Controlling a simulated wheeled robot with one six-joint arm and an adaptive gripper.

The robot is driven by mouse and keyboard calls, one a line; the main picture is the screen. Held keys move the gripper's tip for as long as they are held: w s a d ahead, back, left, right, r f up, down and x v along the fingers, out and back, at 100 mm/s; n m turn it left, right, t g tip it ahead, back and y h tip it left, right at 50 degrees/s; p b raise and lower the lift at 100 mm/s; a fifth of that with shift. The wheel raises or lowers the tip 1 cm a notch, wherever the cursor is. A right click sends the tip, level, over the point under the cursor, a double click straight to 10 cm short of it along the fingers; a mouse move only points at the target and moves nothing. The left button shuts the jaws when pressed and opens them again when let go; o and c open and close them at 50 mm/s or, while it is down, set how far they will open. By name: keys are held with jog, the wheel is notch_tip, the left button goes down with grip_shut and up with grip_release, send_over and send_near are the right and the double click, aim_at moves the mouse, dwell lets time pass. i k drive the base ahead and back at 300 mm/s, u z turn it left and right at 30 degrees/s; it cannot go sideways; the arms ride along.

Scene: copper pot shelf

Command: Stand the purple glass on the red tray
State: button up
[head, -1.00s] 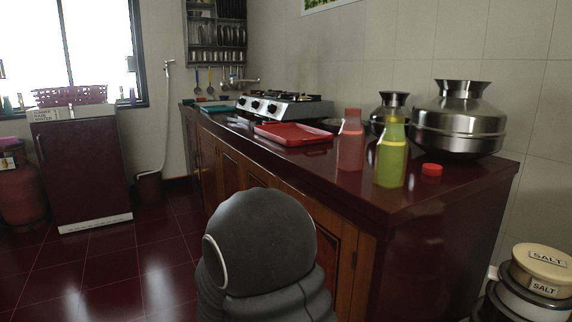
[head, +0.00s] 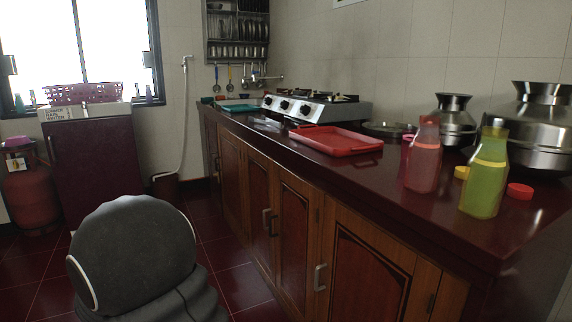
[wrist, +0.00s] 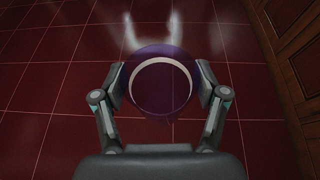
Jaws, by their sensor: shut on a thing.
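The purple glass (wrist: 160,58) is between the fingers of my gripper (wrist: 160,88) in the wrist view. My gripper is shut on it, over the red tiled floor. I look at it end-on, so its full height is hidden. The head view shows a dark rounded part of my arm, but not the gripper or the glass. The red tray (head: 336,142) lies flat on the dark red counter, in front of the stove, and looks empty.
On the counter (head: 400,180), a pink bottle (head: 423,160) and a green bottle (head: 484,178) stand right of the tray. A red cap (head: 520,191) lies near them. Steel pots (head: 535,125) stand behind. The stove (head: 312,108) is behind the tray. Cabinet doors (head: 290,195) form the counter's front.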

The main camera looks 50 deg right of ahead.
aim_at(333, 138)
jog(key=z, duration=0.3)
jog(key=i, duration=0.8)
jog(key=z, duration=0.65)
